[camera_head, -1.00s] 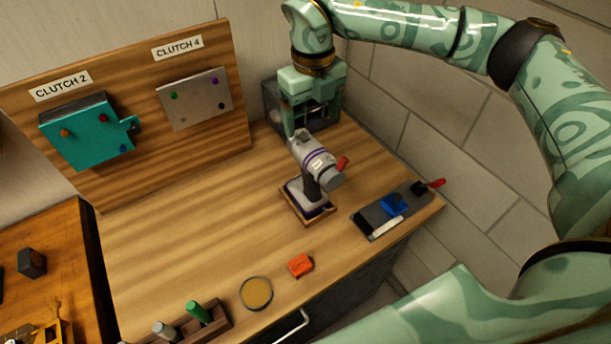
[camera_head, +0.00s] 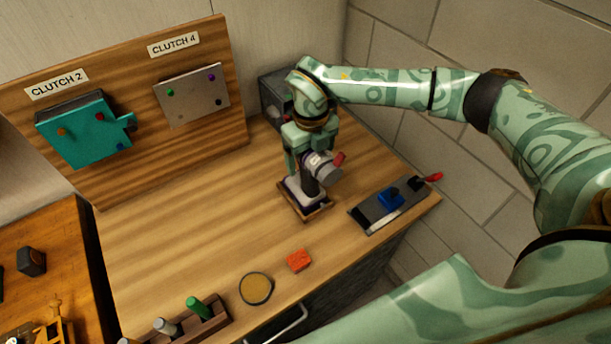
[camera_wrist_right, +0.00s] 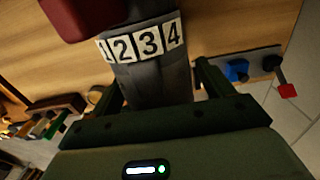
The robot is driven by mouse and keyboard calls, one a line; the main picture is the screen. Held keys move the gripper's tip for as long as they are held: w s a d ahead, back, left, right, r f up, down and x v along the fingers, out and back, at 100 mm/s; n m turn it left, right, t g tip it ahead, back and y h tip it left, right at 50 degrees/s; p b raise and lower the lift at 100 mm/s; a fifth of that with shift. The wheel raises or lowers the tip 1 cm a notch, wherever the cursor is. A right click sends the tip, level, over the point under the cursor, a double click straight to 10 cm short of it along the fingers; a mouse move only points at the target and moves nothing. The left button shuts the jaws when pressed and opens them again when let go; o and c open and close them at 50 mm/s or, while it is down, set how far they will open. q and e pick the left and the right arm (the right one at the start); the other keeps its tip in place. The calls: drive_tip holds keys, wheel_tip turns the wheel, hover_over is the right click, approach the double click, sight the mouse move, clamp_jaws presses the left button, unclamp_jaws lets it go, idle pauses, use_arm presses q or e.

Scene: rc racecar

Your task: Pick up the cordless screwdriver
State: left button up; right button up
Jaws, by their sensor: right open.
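The cordless screwdriver (camera_head: 323,171) stands upright in a small wooden-edged stand (camera_head: 318,214) on the bench, its grey head pointing toward the lower right. A red part sticks out beside the head. My right gripper (camera_head: 304,160) is open, pointing down over the screwdriver, and hides part of its head. In the right wrist view the screwdriver's grey body (camera_wrist_right: 155,80), with a white ring numbered 1 to 4, lies between the two open fingers (camera_wrist_right: 157,78). Whether either finger touches it cannot be told. My left gripper is not in view.
A dark tray with a blue part (camera_head: 390,199) and red-tipped lever lies to the right. An orange block (camera_head: 299,260), a round dish (camera_head: 255,288) and a rack (camera_head: 205,322) line the front. A board (camera_head: 190,140) with two clutch plates stands behind. The bench middle is clear.

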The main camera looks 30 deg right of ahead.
drive_tip(key=c, duration=1.5)
drive_tip(key=shift+o, duration=0.2)
drive_tip(key=shift+r, duration=0.15)
drive_tip(key=shift+w+r, duration=0.1)
drive_tip(key=shift+r, duration=1.1)
drive_tip(key=s+r, duration=0.1)
drive_tip(key=r, duration=0.1)
drive_tip(key=s+a+r, duration=0.1)
drive_tip(key=s+r, duration=0.1)
drive_tip(key=s+a+r, duration=0.1)
drive_tip(key=r, duration=0.1)
drive_tip(key=shift+s+r, duration=0.25)
drive_tip(key=shift+s, duration=0.1)
drive_tip(key=s+a+r, duration=0.3)
drive_tip(key=s+r, duration=0.5)
drive_tip(key=shift+s+a+r+p, duration=0.15)
drive_tip(key=shift+a+r+p, duration=0.1)
drive_tip(key=shift+p, duration=0.2)
drive_tip(key=shift+f, duration=0.15)
